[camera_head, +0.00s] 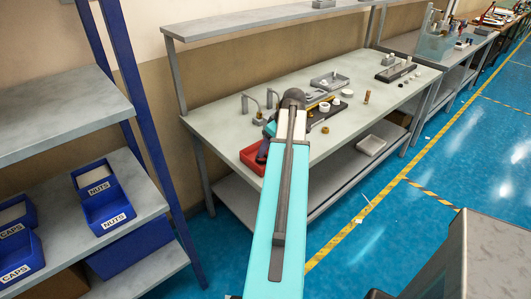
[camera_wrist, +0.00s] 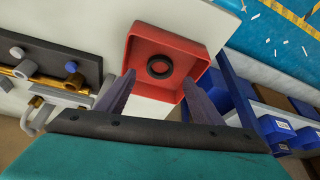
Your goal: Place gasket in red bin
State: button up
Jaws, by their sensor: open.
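The red bin (camera_wrist: 185,43) stands at the edge of the workbench in the wrist view. A dark ring, the gasket (camera_wrist: 159,75), lies flat inside the bin, apart from my fingers. My gripper (camera_wrist: 165,88) is open, with its two fingers spread over the near side of the bin and nothing between them. In the head view, the red bin (camera_head: 249,158) shows at the left front of the workbench, partly hidden by my arm. The gasket and my fingertips cannot be made out in that view.
The workbench (camera_head: 222,122) holds a grey tray (camera_head: 329,81), bent metal taps and a dark fixture (camera_wrist: 45,62) with brass parts. A blue-post shelf (camera_head: 60,125) with blue bins (camera_head: 106,210) stands at the left. The blue floor at the right is mostly clear.

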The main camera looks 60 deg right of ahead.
jog(key=b+v, duration=0.1)
jog(key=v, duration=0.5)
jog(key=shift+s+r, duration=0.1)
dwell(0.8)
